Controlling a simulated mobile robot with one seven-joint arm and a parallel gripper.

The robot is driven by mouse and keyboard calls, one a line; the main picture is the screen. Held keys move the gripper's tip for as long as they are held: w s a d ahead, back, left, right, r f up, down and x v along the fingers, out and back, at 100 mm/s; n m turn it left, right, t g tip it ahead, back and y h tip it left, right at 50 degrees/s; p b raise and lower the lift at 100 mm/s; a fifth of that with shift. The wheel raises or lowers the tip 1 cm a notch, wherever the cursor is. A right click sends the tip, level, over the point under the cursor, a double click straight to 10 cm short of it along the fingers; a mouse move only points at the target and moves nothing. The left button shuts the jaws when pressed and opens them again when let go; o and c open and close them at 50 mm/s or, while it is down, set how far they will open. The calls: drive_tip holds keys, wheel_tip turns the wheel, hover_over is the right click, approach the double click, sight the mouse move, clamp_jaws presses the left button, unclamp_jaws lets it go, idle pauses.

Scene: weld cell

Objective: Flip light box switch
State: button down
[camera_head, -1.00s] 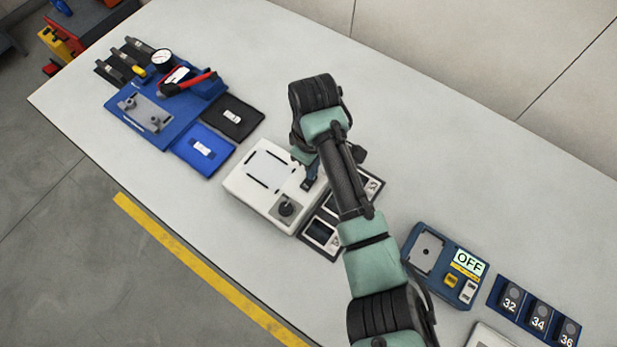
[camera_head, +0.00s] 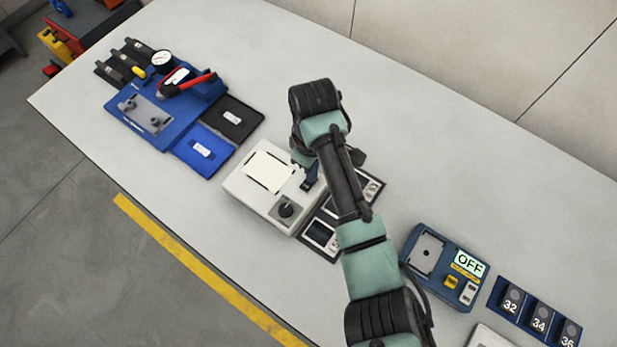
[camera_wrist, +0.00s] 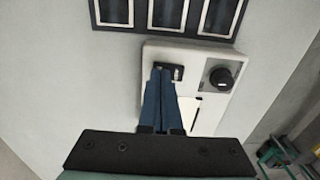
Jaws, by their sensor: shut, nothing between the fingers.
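The white light box (camera_head: 242,188) stands on the table at the picture's middle. Its panel (camera_head: 268,171) glows bright cream, and the lit panel also shows partly behind the fingers in the wrist view (camera_wrist: 191,113). A black round knob (camera_head: 286,208) sits on the box; it also shows in the wrist view (camera_wrist: 221,77). The small dark switch (camera_wrist: 178,73) lies right at my fingertips, partly hidden by them. My gripper (camera_wrist: 162,70) is shut and empty, with its blue fingers over the box; it also shows in the head view (camera_head: 308,185).
A row of dark framed displays (camera_head: 320,234) lies beside the box. A blue fixture (camera_head: 150,115) with trays is at the left. A blue tester reading OFF (camera_head: 425,252) and numbered blocks (camera_head: 537,318) are at the right. The table's back is clear.

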wheel_tip(320, 180, up, 7)
drive_tip(key=p, duration=0.6)
drive_tip(key=shift+f, duration=0.15)
idle(0.3)
